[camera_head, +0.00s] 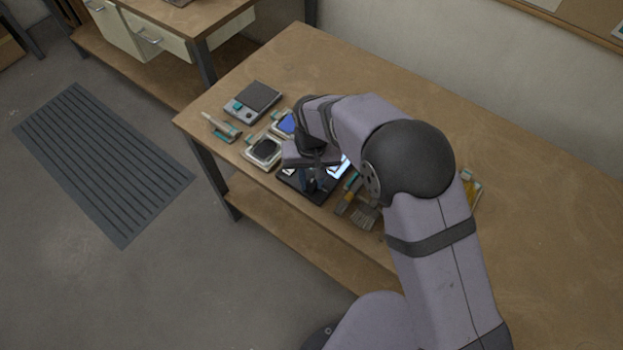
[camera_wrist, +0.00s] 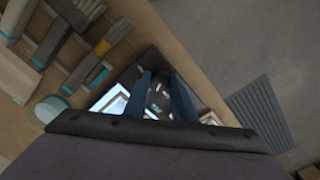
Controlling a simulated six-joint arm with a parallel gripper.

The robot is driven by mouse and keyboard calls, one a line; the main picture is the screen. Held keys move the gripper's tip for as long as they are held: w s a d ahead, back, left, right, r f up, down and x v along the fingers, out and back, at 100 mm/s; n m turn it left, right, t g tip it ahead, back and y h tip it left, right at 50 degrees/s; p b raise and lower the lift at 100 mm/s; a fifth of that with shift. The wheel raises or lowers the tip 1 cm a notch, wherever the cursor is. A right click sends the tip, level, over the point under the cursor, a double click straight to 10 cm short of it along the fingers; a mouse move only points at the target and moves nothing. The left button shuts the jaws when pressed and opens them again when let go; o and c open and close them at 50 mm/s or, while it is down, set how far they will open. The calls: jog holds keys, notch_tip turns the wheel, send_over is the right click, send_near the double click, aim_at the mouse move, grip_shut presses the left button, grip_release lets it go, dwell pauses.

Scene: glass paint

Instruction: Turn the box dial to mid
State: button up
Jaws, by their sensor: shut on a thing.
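A dark box (camera_head: 322,198) lies near the table's front edge, largely covered by my arm in the head view. Bright lit panels (camera_head: 344,166) show on its top, and they show in the wrist view too. My gripper (camera_head: 310,184) points down over the box's front part. In the wrist view my gripper (camera_wrist: 161,88) has its two blue-grey fingers on either side of a small dark dial (camera_wrist: 158,99) on the box (camera_wrist: 152,62). The gripper is shut on the dial. The dial's pointer and marks are too small and dark to read.
Left of the box are a white tray with a dark pad (camera_head: 265,151), a blue pad (camera_head: 287,124), a scale-like device (camera_head: 254,101) and a teal-marked tool (camera_head: 222,127). Brushes (camera_head: 362,213) lie close on the right.

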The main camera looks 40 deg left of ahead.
aim_at(312, 184)
jog(key=shift+m, duration=2.2)
jog(key=o, duration=1.1)
jog(key=shift+c, duration=0.2)
jog(key=shift+r, duration=0.15)
jog(key=shift+r+b, duration=1.1)
jog(key=shift+r, duration=2.5)
